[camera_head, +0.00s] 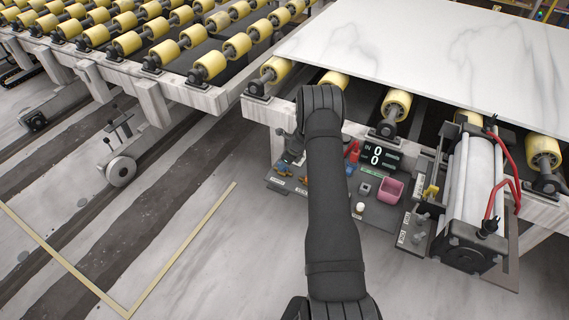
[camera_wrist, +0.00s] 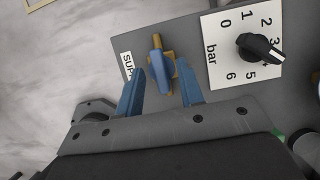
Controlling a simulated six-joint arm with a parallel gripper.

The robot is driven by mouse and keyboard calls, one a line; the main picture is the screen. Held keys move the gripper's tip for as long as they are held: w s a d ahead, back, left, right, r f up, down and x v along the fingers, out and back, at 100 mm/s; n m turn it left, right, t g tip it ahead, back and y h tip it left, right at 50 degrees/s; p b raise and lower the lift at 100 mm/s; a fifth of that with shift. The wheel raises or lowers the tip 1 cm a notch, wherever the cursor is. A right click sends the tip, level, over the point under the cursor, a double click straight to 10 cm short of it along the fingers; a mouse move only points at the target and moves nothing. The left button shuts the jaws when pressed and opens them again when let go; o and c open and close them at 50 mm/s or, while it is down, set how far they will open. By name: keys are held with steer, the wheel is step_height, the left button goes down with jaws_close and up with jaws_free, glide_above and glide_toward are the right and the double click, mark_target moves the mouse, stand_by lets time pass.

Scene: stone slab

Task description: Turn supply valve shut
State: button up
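The supply valve (camera_wrist: 158,68) is in the wrist view, a small brass body with a blue lever, beside a white label partly reading "SUP". The lever lies roughly in line with the brass ends. My gripper (camera_wrist: 161,78) is open, one blue finger on each side of the lever. Gaps show between the lever and both fingers, and nothing is held. The lower part of the valve is close to the right finger. In the head view my dark arm reaches over the control panel (camera_head: 376,214) and hides part of it; I cannot make out the gripper's fingers there.
A pressure dial (camera_wrist: 262,47) marked 0 to 6 bar, with a black knob, sits right of the valve. The white stone slab (camera_head: 440,50) lies on rollers above. Open floor is left.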

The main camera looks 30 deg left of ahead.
steer(key=shift+a+f, duration=0.1)
steer(key=shift+f, duration=0.05)
jaws_close()
